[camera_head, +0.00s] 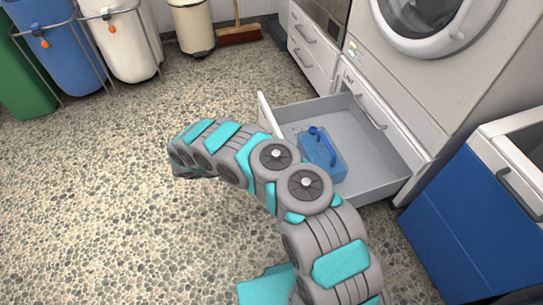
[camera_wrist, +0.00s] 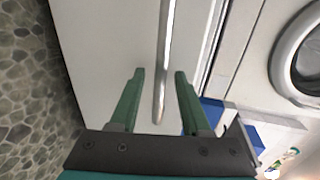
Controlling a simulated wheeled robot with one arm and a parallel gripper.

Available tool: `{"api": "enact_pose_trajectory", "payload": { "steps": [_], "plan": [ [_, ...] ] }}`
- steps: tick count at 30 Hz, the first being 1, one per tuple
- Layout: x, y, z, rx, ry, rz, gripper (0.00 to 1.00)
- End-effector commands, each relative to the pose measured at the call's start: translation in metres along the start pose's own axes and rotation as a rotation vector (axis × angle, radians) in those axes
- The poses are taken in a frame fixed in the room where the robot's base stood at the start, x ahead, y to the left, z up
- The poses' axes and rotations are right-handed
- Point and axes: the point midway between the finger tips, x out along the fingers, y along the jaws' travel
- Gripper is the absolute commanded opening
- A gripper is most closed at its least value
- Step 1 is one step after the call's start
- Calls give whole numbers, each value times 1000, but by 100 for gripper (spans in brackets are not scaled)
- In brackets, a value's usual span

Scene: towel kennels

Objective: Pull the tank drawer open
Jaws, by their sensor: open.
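The tank drawer (camera_head: 375,150) stands pulled out below the washing machine in the head view, its grey inside showing. A blue tank (camera_head: 322,152) stands in it. The drawer's white front (camera_head: 264,116) shows only at one upper end; my arm hides the rest. In the wrist view a white front panel (camera_wrist: 105,40) carries a metal bar handle (camera_wrist: 167,50). My gripper (camera_wrist: 160,85) is open, its two green fingers on either side of the bar with gaps visible. The head view does not show the fingers.
A washing machine (camera_head: 440,70) stands above the drawer. Closed white drawers (camera_head: 312,55) are beyond it. Bins (camera_head: 65,50) and a broom (camera_head: 238,33) are at the back. The pebbled floor at the left is clear.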

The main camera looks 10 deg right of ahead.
Motion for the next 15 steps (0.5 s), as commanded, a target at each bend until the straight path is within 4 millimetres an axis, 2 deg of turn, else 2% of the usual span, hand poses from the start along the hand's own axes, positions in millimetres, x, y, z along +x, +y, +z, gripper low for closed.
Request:
{"api": "enact_pose_trajectory", "payload": {
  "steps": [12, 15],
  "plan": [
    [-62, 1, 0, 0, -2, 1, 47],
    [-70, 1, 0, -1, -1, 1, 47]
  ]
}}
